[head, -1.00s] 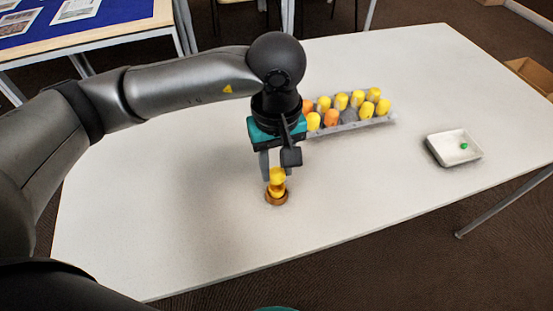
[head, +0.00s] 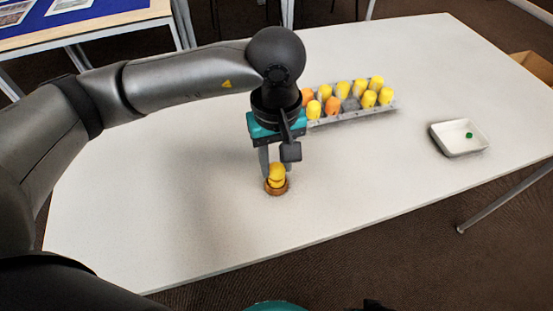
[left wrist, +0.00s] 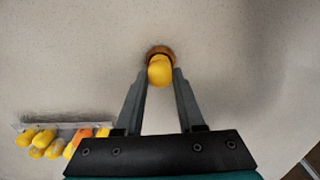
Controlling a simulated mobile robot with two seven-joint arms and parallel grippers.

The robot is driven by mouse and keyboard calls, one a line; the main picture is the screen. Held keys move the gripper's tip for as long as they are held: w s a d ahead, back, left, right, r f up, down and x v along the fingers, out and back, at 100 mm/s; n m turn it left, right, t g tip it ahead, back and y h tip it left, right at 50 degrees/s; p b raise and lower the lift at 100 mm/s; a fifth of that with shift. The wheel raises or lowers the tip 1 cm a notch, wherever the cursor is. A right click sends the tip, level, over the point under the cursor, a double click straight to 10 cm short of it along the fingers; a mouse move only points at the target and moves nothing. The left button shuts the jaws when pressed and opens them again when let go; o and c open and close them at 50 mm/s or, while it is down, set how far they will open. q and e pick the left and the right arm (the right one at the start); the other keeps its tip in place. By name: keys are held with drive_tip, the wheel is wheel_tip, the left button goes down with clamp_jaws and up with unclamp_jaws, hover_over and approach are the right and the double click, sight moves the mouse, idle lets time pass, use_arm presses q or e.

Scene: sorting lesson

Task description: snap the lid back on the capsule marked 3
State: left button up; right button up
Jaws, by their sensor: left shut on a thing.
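A yellow lid (head: 277,169) is between the fingers of my left gripper (head: 276,173), which is shut on it. The lid also shows in the left wrist view (left wrist: 160,71). Right under it, the yellow lower part of a capsule (head: 276,182) stands upright in a round brown holder (head: 277,190) on the table. The lid is at or very close to the top of that part; I cannot tell whether it is fully seated. No number can be read on the capsule. My right gripper is not in view.
A grey rack (head: 355,120) with several yellow and orange capsules stands behind my left gripper, to the right. A white tray (head: 460,150) with a small green thing (head: 469,135) is at the right. The white table (head: 350,190) is clear in front.

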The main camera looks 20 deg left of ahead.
use_arm(q)
drive_tip(key=shift+b, duration=0.7)
idle(0.8)
drive_tip(key=shift+f, duration=0.1)
drive_tip(key=shift+f+b, duration=0.35)
drive_tip(key=shift+b, duration=0.25)
drive_tip(key=shift+f+b, duration=0.2)
drive_tip(key=shift+b, duration=0.15)
idle(0.7)
drive_tip(key=o, duration=0.9)
drive_tip(key=shift+r, duration=0.15)
wheel_tip(320, 180, up, 15)
drive_tip(key=p, duration=0.5)
drive_tip(key=shift+r, duration=0.1)
